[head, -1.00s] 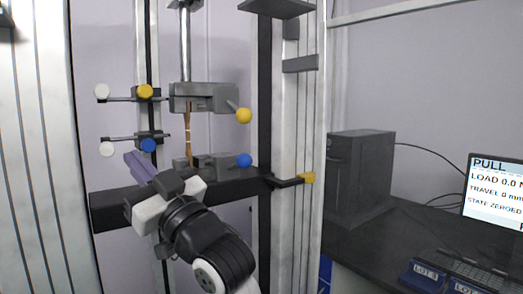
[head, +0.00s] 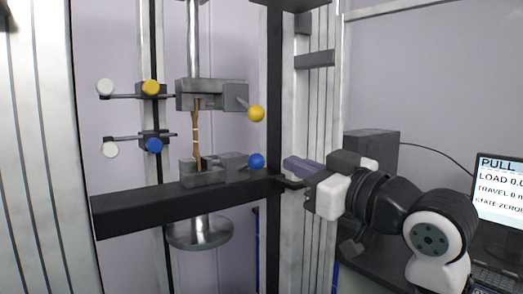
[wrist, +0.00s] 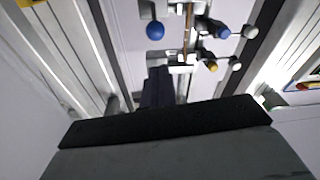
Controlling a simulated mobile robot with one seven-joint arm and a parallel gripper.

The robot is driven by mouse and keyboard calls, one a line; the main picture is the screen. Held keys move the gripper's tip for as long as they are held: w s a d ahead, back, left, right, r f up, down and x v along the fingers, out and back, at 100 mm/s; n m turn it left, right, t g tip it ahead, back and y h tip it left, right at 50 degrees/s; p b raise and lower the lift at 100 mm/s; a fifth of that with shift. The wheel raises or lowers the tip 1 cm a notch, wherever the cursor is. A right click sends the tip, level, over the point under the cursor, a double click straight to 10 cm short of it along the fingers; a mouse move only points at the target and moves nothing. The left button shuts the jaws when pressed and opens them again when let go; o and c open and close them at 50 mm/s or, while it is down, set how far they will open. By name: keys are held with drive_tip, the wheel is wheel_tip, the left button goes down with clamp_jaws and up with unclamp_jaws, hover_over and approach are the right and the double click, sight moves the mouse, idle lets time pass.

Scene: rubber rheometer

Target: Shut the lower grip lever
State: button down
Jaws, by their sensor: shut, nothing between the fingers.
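The lower grip (head: 203,172) is a grey clamp on the black crossbeam. Its lever ends in a blue ball (head: 256,161) that sticks out to the right; a blue ball also shows in the wrist view (wrist: 155,31). A thin brown specimen (head: 196,130) runs upright between the lower grip and the upper grip (head: 205,96), whose lever has a yellow ball (head: 256,114). My gripper (head: 290,166), with purple fingers, is shut and empty. It appears just right of the blue ball, with a small gap in the picture; depth is hard to judge. The fingers also show in the wrist view (wrist: 158,88).
The black crossbeam (head: 150,206) lies under the lower grip. Two extensometer arms with white, yellow and blue knobs (head: 153,145) stand at left. The frame's right upright (head: 313,110) is close behind my gripper. A monitor (head: 503,190) and dark computer case (head: 370,143) are at right.

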sight(249, 164)
drive_tip(key=p+x, duration=0.3)
drive_tip(key=x, duration=0.7)
drive_tip(key=shift+f, duration=0.1)
